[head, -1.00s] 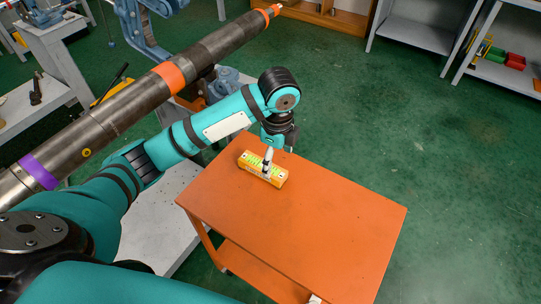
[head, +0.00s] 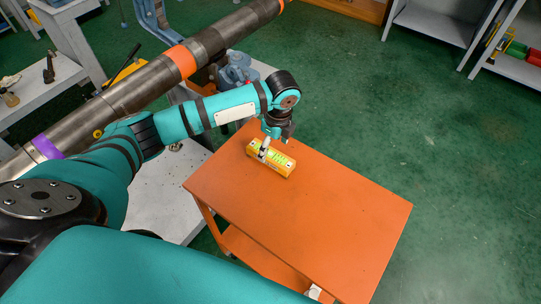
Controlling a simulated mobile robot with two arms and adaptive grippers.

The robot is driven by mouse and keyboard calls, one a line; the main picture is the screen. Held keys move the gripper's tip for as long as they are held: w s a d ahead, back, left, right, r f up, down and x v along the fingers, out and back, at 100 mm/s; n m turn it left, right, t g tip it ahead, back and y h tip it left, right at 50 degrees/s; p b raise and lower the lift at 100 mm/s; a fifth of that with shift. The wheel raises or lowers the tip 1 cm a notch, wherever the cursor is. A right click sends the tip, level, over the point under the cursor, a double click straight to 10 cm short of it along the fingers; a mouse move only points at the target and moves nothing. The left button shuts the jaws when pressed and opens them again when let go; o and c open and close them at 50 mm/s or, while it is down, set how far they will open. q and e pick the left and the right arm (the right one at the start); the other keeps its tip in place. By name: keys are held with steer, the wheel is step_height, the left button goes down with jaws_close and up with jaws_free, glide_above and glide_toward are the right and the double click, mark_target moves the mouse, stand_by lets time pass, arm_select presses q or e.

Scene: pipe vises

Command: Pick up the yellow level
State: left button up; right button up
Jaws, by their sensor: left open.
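The yellow level (head: 281,165) is a short yellow block with green vials on its top. It lies near the far left corner of the orange table (head: 310,215). My left gripper (head: 266,150) points down over the left half of the level, with a light-coloured finger in front of its near side. The gripper is open. The far finger is partly hidden, and I cannot tell whether the fingers touch the level. My right gripper does not show.
A long dark pipe (head: 135,90) with orange and purple bands runs diagonally behind my left arm. A grey workbench (head: 165,190) stands left of the table. The rest of the orange tabletop is clear. Grey shelves (head: 430,25) stand at the back right.

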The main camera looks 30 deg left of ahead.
mark_target(271, 154)
arm_select(q)
steer(key=shift+a+f+p, duration=0.15)
steer(key=shift+f+p, duration=0.1)
steer(key=shift+f, duration=1.1)
steer(key=shift+a+f+p, duration=0.1)
steer(key=shift+f+p, duration=0.1)
steer(key=shift+f, duration=1.1)
steer(key=shift+r, duration=0.1)
jaws_close()
